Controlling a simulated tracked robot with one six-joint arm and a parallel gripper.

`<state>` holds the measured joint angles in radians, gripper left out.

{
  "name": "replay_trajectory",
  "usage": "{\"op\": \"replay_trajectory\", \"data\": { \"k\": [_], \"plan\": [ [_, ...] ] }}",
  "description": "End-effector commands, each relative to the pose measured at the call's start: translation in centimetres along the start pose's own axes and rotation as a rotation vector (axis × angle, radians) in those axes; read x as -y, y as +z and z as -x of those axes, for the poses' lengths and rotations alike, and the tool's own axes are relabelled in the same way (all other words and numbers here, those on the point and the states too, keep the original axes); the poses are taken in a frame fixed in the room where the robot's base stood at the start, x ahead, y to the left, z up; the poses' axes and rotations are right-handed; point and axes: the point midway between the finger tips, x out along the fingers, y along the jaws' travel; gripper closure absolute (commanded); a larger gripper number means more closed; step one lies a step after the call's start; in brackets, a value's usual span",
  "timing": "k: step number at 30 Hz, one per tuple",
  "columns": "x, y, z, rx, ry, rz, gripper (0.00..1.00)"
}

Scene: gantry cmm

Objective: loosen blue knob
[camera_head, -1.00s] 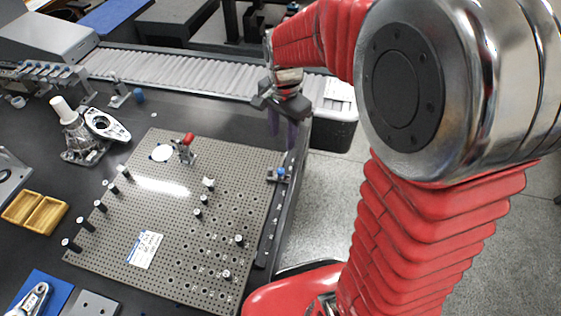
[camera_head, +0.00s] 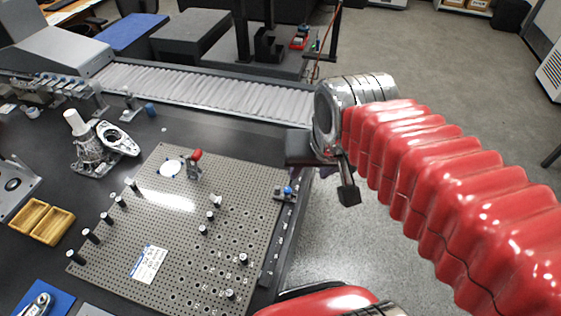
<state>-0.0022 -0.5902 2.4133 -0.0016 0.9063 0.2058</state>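The blue knob (camera_head: 288,190) sits on a small grey clamp at the right edge of the perforated plate (camera_head: 215,255). My gripper (camera_head: 343,183) hangs to the right of the knob and apart from it, beyond the table's right edge over the floor. A dark part of it points down, and a bit of purple shows beside it. Its fingers are mostly hidden, so its opening does not show.
A red-handled clamp (camera_head: 194,163) and several black-and-white pins stand on the plate. Two yellow trays (camera_head: 42,221) and a metal casting (camera_head: 92,150) lie at left. Grey floor (camera_head: 465,100) is clear at right.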

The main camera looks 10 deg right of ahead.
Motion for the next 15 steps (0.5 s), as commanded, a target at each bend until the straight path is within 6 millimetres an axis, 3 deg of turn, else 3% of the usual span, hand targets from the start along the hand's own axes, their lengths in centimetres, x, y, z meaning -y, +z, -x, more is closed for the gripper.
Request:
{"op": "replay_trajectory", "data": {
  "k": [6, 15],
  "plan": [
    [-0.4, 2.2, 1.4, -0.063, -0.008, 0.154, 0.61],
    [-0.6, 2.8, 1.7, -0.079, -0.008, 0.205, 0.61]
  ]
}}
